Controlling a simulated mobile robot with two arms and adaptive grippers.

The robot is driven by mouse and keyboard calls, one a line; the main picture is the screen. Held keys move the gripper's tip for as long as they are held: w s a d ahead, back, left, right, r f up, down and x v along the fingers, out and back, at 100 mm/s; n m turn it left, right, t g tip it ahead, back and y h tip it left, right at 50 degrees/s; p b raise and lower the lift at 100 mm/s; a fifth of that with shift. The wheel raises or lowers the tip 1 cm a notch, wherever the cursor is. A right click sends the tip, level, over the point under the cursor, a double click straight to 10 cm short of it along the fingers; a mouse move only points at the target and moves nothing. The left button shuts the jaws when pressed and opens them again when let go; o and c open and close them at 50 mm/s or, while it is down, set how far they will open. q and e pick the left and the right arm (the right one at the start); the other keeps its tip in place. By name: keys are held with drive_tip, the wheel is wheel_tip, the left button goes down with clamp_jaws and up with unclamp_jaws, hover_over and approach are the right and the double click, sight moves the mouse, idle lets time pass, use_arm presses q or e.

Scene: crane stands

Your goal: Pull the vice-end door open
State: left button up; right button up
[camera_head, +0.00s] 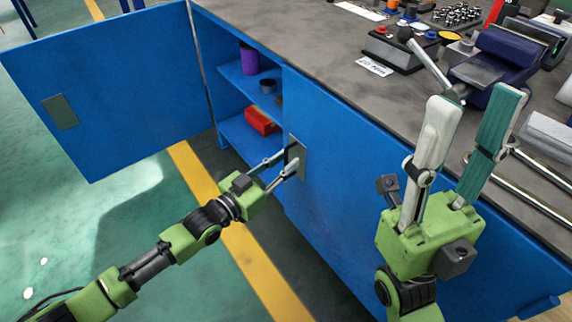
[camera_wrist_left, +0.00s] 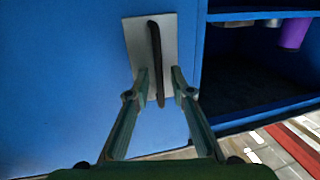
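The vice-end door (camera_head: 345,205) is the blue panel below the vice (camera_head: 495,68), and it looks shut. Its grey handle plate (camera_head: 300,155) is near the door's left edge. The plate (camera_wrist_left: 135,42) with its dark upright bar handle (camera_wrist_left: 156,50) also shows in the left wrist view. My left gripper (camera_head: 289,158) is at this handle. In the left wrist view its fingers (camera_wrist_left: 160,80) are apart, one on each side of the bar's lower part, with gaps visible. My right gripper (camera_head: 475,95) is open and empty, raised in front of the bench top.
The other blue door (camera_head: 120,85) stands wide open at the left. Shelves in the open bay hold a purple cylinder (camera_head: 249,58) and a red box (camera_head: 262,121). The grey bench top (camera_head: 290,35) carries a small control box and tools. Floor at the left is clear.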

use_arm(q)
drive_tip(key=shift+w+d, duration=0.3)
drive_tip(key=shift+c, duration=0.5)
clamp_jaws()
drive_tip(key=shift+a, duration=0.1)
